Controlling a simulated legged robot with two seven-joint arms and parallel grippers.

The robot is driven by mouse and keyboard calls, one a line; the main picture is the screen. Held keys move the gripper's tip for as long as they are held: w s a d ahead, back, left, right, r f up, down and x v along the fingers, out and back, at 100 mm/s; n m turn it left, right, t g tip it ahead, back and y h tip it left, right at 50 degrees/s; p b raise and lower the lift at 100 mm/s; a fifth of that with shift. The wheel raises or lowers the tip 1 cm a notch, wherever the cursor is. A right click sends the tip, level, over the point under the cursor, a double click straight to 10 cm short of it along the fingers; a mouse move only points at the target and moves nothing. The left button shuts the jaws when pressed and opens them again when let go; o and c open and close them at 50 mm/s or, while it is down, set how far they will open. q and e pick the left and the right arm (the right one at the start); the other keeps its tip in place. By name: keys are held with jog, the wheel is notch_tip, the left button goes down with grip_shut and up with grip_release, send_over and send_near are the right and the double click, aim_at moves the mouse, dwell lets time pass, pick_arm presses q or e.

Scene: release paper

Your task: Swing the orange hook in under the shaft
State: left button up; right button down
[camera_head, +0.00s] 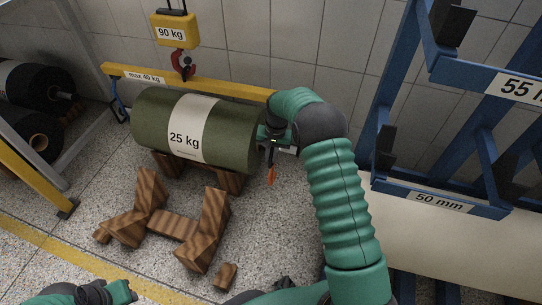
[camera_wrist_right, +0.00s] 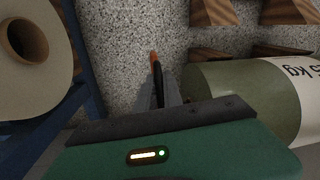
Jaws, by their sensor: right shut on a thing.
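The orange hook (camera_head: 271,176) hangs just below my right gripper (camera_head: 272,146), beside the right end of the olive-green roll (camera_head: 232,135) labelled 25 kg. In the right wrist view the hook's orange tip (camera_wrist_right: 153,58) shows beyond the fingers (camera_wrist_right: 160,92), with a dark part behind it. My right gripper is shut on the hook. The shaft at the roll's right end is hidden behind my gripper and wrist, so I cannot tell whether the hook is under it. My left gripper (camera_head: 122,291) is low at the bottom left, far from the roll; its fingers are unclear.
The roll rests on wooden supports (camera_head: 228,180). A yellow beam (camera_head: 215,86) marked max 40 kg passes above, under a red hook (camera_head: 183,65) and a 90 kg block (camera_head: 174,31). A blue strap (camera_head: 118,100) hangs at its left end. A blue rack (camera_head: 440,200) stands right.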

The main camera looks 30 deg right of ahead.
dwell(0.9)
jog(key=shift+w+d+f+t+h, duration=0.15)
jog(key=shift+f+h, duration=0.1)
jog(key=shift+f, duration=0.15)
jog(key=shift+w+d+f+t+h, duration=0.15)
jog(key=shift+f+h, duration=0.1)
jog(key=shift+f, duration=0.15)
jog(key=w+d+f+t+h, duration=0.1)
jog(key=f, duration=0.1)
jog(key=w+d+f+t+h, duration=0.2)
jog(key=f, duration=0.1)
jog(key=shift+w+d+f, duration=0.1)
jog(key=shift+d+f, duration=0.2)
jog(key=shift+d, duration=0.1)
jog(key=shift+w+d+f+t+h, duration=0.3)
jog(key=shift+w+d+h, duration=0.15)
jog(key=shift+d+h, duration=0.1)
jog(key=c, duration=1.5)
grip_release()
